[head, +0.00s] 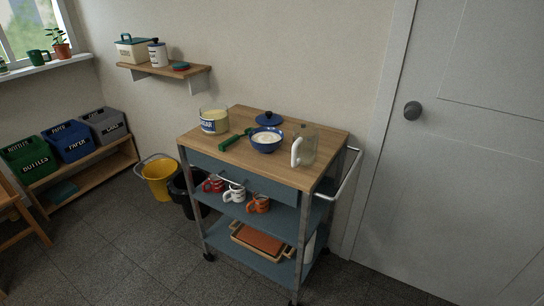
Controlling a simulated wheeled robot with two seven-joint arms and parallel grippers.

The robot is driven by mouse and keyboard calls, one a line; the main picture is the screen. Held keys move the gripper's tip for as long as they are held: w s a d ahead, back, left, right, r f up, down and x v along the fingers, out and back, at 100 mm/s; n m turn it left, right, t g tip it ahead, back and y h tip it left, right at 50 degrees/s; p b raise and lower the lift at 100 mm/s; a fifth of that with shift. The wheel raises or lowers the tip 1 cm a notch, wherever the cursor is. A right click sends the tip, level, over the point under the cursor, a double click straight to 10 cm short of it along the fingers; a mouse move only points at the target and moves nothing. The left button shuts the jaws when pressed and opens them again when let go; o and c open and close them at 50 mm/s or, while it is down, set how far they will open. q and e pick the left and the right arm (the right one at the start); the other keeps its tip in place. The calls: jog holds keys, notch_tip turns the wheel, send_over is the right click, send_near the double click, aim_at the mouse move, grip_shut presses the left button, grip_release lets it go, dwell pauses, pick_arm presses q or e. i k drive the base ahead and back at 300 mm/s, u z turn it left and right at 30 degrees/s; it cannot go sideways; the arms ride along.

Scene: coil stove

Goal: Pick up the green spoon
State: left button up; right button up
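The green spoon (232,140) lies on the wooden top of the blue cart (290,176), between the sugar container (214,122) and a blue bowl (266,146) with pale contents. Its one end lies close to the bowl; I cannot tell whether they touch. Neither of my grippers shows in the head view.
A glass jug (307,147) with a white handle stands right of the bowl, and a dark blue lid (269,119) lies behind it. A yellow bucket (158,178) stands left.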

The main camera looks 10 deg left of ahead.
aim_at(223, 145)
jog(key=z, duration=0.3)
jog(key=k, duration=0.45)
jog(key=u, duration=1.05)
jog(key=i, duration=1.6)
jog(key=z, duration=0.65)
